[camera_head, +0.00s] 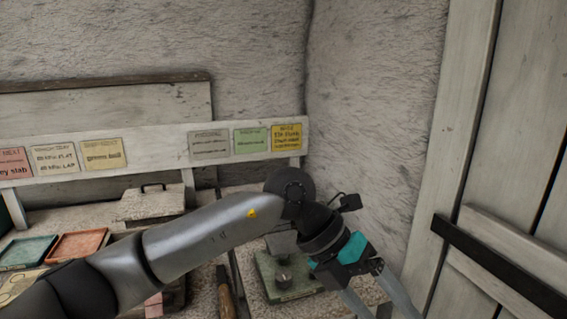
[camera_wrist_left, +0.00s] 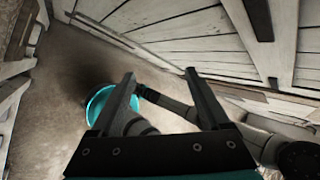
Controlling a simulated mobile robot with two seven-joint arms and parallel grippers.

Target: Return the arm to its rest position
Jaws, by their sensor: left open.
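My left arm crosses the head view from the lower left. Its left gripper (camera_head: 384,306) hangs at the lower right, in front of the bench's right end, and points down. The jaws are apart and nothing shows between them; the fingertips are partly cut off by the lower edge. In the left wrist view, the two dark fingers of the left gripper (camera_wrist_left: 160,78) stand apart with no object between them. Behind them are grey links and a teal ring of my own body. My right gripper does not show in either view.
A bench carries a green tray (camera_head: 28,251), a red tray (camera_head: 78,244), a stone-like box with a handle (camera_head: 152,203) and a green-based device (camera_head: 290,276). A wooden-handled tool (camera_head: 226,295) lies near the front. A label board (camera_head: 160,148) stands behind; a plank door (camera_head: 520,130) is right.

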